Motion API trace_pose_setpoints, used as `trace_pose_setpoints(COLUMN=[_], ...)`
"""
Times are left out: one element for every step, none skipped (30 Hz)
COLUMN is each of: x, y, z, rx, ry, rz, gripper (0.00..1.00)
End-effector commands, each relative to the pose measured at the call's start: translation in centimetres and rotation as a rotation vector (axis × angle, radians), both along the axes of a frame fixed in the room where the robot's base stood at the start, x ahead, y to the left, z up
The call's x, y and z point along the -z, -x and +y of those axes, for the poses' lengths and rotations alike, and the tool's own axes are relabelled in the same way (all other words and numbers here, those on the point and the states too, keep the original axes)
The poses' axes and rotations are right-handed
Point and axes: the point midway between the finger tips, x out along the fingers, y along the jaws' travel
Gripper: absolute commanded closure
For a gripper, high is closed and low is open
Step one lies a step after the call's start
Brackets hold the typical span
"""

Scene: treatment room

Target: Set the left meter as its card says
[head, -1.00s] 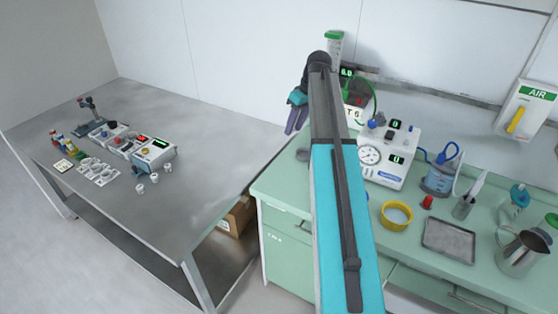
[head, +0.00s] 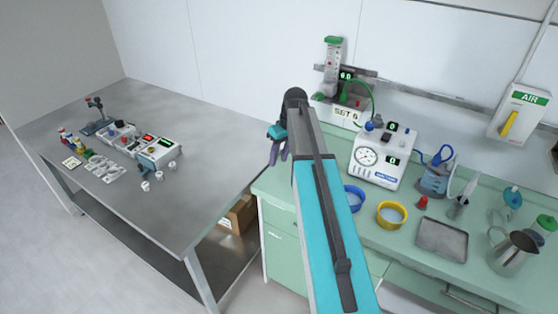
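The left meter (head: 333,57) is a clear upright flow tube with a green top, on the wall rail behind the green counter. Its small green display (head: 346,76) appears to read 6.0. The white card (head: 346,114) below it reads SET 6. A green hose (head: 372,97) loops at its right side. My gripper (head: 278,157) is in the air to the left of and nearer than the meter, apart from it. Its dark fingers point down, and I see nothing held. They are too small to tell open from shut.
The steel table (head: 185,205) has clear space nearby.

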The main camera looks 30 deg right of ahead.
Motion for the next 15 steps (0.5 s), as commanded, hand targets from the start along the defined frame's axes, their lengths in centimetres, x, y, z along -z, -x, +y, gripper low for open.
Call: trace_pose_setpoints(x=[0.21, 0.33, 0.48, 0.57, 0.63, 0.69, 0.73, 0.76, 0.77, 0.77, 0.77, 0.76, 0.76, 0.75, 0.75], y=[0.15, 0.17, 0.21, 0.22, 0.23, 0.24, 0.24, 0.24, 0.24, 0.23, 0.23, 0.22, 0.23, 0.22, 0.22], z=[0.32, 0.43, 0.57, 0.64, 0.71, 0.77, 0.8, 0.83, 0.83, 0.83, 0.83, 0.82, 0.82, 0.82, 0.81], rx=[0.002, 0.004, 0.006, 0.007, 0.007, 0.008, 0.008, 0.008, 0.009, 0.009, 0.009, 0.009, 0.009, 0.008, 0.008], ry=[0.001, 0.001, 0.002, 0.002, 0.002, 0.002, 0.003, 0.003, 0.003, 0.003, 0.003, 0.003, 0.003, 0.003, 0.003], rz=[0.002, 0.003, 0.005, 0.006, 0.007, 0.008, 0.008, 0.008, 0.008, 0.008, 0.008, 0.008, 0.008, 0.008, 0.008], gripper=[0.66, 0.66, 0.66, 0.66, 0.66, 0.66, 0.66, 0.66, 0.66, 0.66, 0.66, 0.66, 0.66, 0.66, 0.66])
